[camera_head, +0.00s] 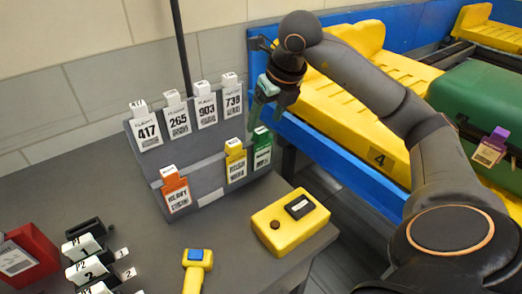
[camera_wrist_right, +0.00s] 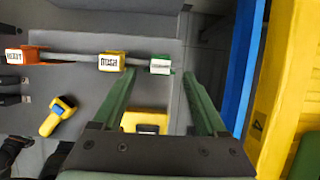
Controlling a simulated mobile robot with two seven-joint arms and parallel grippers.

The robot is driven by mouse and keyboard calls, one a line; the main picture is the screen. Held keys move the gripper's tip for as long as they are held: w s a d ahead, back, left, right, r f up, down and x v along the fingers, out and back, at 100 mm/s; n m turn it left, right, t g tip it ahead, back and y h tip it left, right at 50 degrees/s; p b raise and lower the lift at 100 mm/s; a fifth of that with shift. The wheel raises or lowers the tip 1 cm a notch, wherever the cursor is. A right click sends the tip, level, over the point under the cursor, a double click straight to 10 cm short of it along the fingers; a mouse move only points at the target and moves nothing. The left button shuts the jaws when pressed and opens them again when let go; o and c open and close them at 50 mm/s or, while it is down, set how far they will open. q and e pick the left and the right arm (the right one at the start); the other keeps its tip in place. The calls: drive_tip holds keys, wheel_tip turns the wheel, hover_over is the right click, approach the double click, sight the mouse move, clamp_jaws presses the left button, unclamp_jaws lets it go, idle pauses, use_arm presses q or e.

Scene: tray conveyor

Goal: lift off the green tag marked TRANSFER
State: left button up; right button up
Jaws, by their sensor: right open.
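The green tag (camera_head: 262,150) hangs at the right end of the lower row of the grey tag rack (camera_head: 213,197). Its print is too small to read. In the right wrist view the tag's white top (camera_wrist_right: 160,66) shows between my fingertips, which look apart from it. My right gripper (camera_head: 259,112) is open and empty, just above the tag, with its green fingers pointing down. The same gripper (camera_wrist_right: 160,80) shows in the wrist view, one finger on each side of the tag. A yellow tag (camera_head: 236,163) hangs close to its left. My left gripper is not in view.
An orange tag (camera_head: 176,190) and several white numbered tags (camera_head: 147,130) hang on the rack. A yellow box (camera_head: 290,224) and yellow scanner (camera_head: 196,268) lie on the table. Right of it runs the blue-framed conveyor (camera_head: 325,147) with yellow trays and a green case (camera_head: 483,105).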

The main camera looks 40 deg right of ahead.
sight(261, 130)
drive_tip(key=x, duration=0.4)
drive_tip(key=shift+s, duration=0.1)
drive_tip(key=shift+r, duration=0.1)
clamp_jaws()
idle(0.3)
idle(0.4)
